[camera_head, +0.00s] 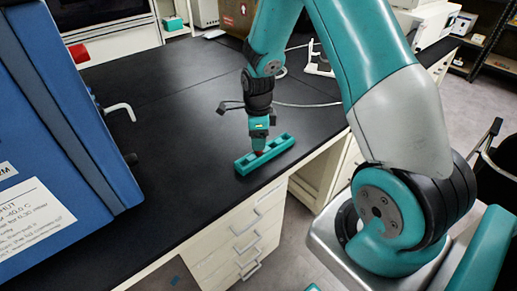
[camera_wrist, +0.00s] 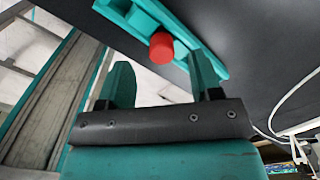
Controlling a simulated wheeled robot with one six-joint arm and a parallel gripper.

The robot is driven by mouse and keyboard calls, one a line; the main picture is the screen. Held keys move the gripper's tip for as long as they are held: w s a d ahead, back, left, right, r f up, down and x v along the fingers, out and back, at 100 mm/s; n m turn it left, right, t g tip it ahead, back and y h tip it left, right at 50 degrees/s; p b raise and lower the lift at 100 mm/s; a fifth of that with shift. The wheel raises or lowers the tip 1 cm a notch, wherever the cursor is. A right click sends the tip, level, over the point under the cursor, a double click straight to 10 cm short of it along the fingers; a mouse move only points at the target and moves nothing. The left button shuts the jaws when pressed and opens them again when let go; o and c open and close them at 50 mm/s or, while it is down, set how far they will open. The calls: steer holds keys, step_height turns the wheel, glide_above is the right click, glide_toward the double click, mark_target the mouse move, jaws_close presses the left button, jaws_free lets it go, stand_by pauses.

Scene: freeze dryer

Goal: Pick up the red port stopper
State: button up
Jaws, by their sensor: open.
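The red port stopper (camera_wrist: 161,48) is a short red cylinder standing in a teal rack (camera_wrist: 190,48). In the head view the teal rack (camera_head: 243,166) lies on the black bench near its front edge, and the stopper is mostly hidden by my gripper. My gripper (camera_head: 258,146) points down over the middle of the rack. In the wrist view my gripper (camera_wrist: 160,68) is open, with one finger on each side of the stopper's line. No contact with the stopper is visible.
The blue machine (camera_head: 60,110) stands at the left, with a white bent handle (camera_head: 120,111) and a red part (camera_head: 79,53) on its far side. The black bench (camera_head: 170,120) is clear around the rack. A thin pale cable (camera_head: 310,104) runs behind my gripper.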

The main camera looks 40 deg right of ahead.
steer(key=shift+f, duration=1.8)
steer(key=c, duration=1.1)
steer(key=shift+r, duration=0.1)
